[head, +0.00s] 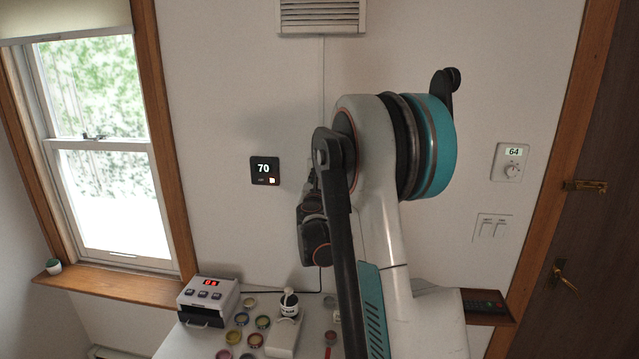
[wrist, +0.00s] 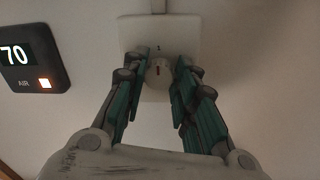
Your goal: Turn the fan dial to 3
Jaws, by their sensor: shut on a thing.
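The fan dial (wrist: 160,75) is a pale round knob on a white wall plate (wrist: 135,30) in the wrist view. A small dark mark sits on the plate above it, too small to read for sure. A reddish mark shows on the dial's face. My gripper (wrist: 163,68) has teal fingers, one on each side of the dial, and is shut on it. In the head view my arm hides the dial, its plate and the fingertips.
A dark panel (head: 265,170) reading 70 is on the wall left of the dial. A vent (head: 320,16) is above, with a thin conduit running down from it. A thermostat (head: 511,162) reading 64 and switches (head: 492,228) are farther right. A table below holds small jars and a boxy device (head: 208,301).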

